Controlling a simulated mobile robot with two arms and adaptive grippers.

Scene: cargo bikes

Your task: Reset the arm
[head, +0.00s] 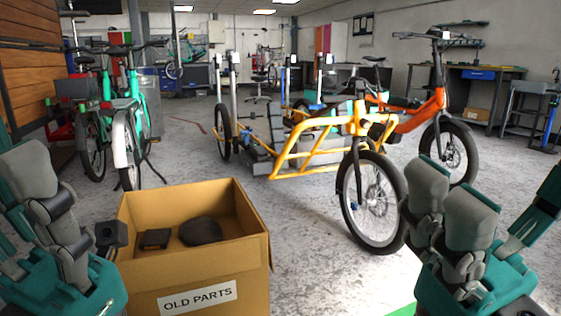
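My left gripper (62,215) is at the left edge, its grey and teal fingers pointing up beside the left side of the cardboard box. A small dark block (112,234) shows next to its fingers, in front of the box's left rim. I cannot tell whether it is part of the gripper or a separate thing. My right gripper (455,215) is at the lower right, its grey finger segments pointing up close together. No object shows in it. The inner sides of both grippers are hidden, so their opening is unclear.
The open cardboard box (225,270), labelled OLD PARTS, holds a small dark block (154,239) and a dark rounded part (200,231). A yellow cargo bike (320,145) and an orange bike (437,105) stand ahead. A green bike (132,100) stands left. Floor between is clear.

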